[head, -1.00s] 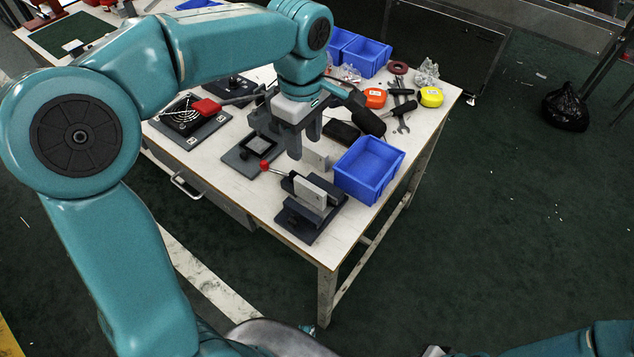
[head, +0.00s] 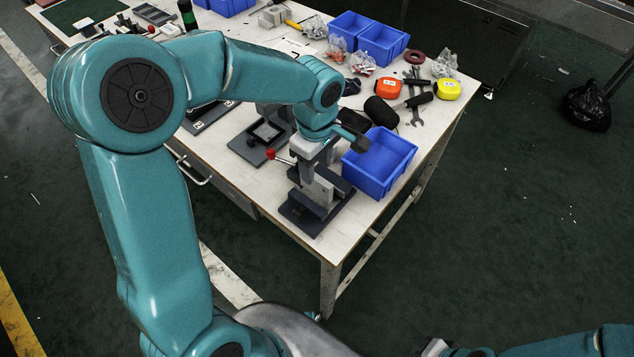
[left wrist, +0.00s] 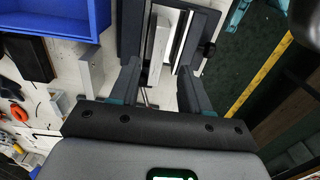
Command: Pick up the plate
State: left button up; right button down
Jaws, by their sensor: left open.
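A light grey plate (head: 320,190) stands upright in a dark clamp fixture (head: 301,216) near the table's front corner. My left gripper (head: 318,168) is directly above the fixture, pointing down, and hides part of the plate. In the left wrist view the plate (left wrist: 160,48) shows edge-on, in line with the gap between the open fingers of my left gripper (left wrist: 160,88). I cannot tell whether the fingers touch it. My right gripper is not in view; only part of that arm shows at the lower right.
A blue bin (head: 380,162) stands close to the right of the fixture. A red-knobbed lever (head: 271,154) is at its left. A grey block (left wrist: 91,70) stands beside it in the left wrist view. Tools, tape measures and more blue bins (head: 383,42) lie farther back.

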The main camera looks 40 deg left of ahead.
aim_at(316, 177)
pick_arm(q)
notch_tip(316, 177, down, 4)
jog(key=shift+w+r, duration=0.1)
jog(key=shift+r, duration=0.15)
jog(key=shift+w+f, duration=0.1)
jog(key=shift+f, duration=0.05)
jog(key=shift+c, duration=0.3)
grip_shut()
